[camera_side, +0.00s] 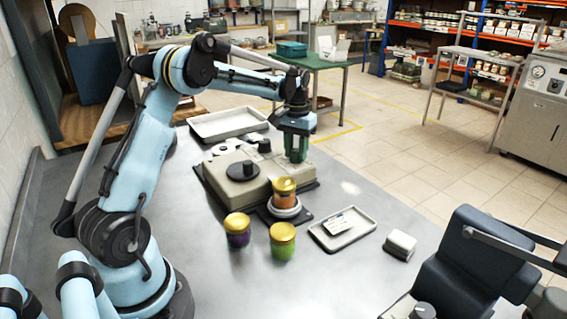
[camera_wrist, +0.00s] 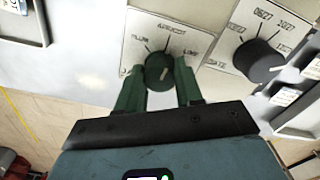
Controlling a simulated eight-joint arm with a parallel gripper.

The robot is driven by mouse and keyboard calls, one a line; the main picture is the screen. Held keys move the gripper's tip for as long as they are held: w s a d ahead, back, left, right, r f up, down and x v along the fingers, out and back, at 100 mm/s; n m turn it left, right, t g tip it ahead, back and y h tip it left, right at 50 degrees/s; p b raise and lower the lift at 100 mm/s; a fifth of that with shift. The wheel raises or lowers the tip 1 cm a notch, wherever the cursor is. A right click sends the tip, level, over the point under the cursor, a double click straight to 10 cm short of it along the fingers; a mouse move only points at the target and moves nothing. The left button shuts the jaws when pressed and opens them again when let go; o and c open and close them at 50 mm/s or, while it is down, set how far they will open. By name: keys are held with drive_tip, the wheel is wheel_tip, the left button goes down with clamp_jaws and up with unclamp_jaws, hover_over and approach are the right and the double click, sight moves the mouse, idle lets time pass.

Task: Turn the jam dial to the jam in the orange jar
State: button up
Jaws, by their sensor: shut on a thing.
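My gripper (camera_side: 295,155) reaches down to the right back part of the beige box (camera_side: 222,192). In the wrist view its two green fingers (camera_wrist: 158,78) are shut on the jam dial (camera_wrist: 157,65), a dark round knob. The dial's plate (camera_wrist: 205,42) reads PLUM at left, APRICOT at top and what looks like LIME at right. A short pale mark lies right of the knob's middle; which word it points to is hard to tell. The orange jar (camera_side: 285,197), gold-lidded, stands on a round pale stand in front of the box. The fingers hide the dial in the side view.
A second black dial (camera_wrist: 258,60) with number labels sits on the box, also in the side view (camera_side: 243,171). A purple jar (camera_side: 238,238) and a green jar (camera_side: 282,247) stand in front. A small tray (camera_side: 318,233) holding a card lies right.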

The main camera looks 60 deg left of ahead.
sight(296, 150)
drive_tip(key=shift+n, duration=0.5)
drive_tip(key=o, duration=1)
drive_tip(key=shift+o, duration=0.2)
wheel_tip(296, 150, up, 12)
drive_tip(key=shift+r, duration=0.1)
